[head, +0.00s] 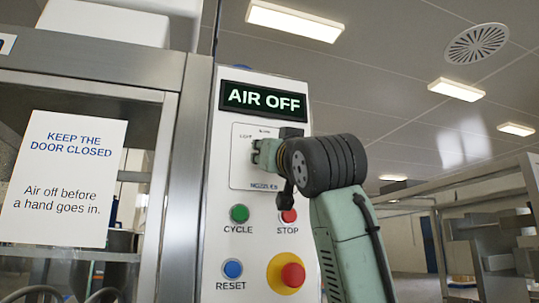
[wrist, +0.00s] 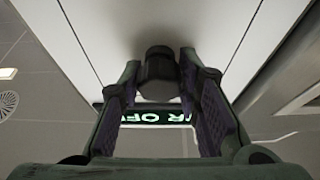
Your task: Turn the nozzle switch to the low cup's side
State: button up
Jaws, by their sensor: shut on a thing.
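The nozzle switch sits on a white plate (head: 240,170) marked NOZZLES on the upright control panel. In the head view my gripper (head: 264,153) covers the switch, so its pointer and set side cannot be read. In the wrist view the switch shows as a dark round knob (wrist: 158,88) between the two fingers of my gripper (wrist: 159,68). The fingers are shut on it from both sides. No cup is in view.
A lit AIR OFF display (head: 263,99) is above the switch. Below are a green CYCLE button (head: 239,213), a red STOP button (head: 289,216), a blue RESET button (head: 233,269) and a red emergency button (head: 292,275). A framed door with a paper sign (head: 62,180) stands left.

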dwell(0.4)
jog(key=o, duration=1.1)
jog(key=shift+o, duration=0.2)
jog(key=v, duration=1.2)
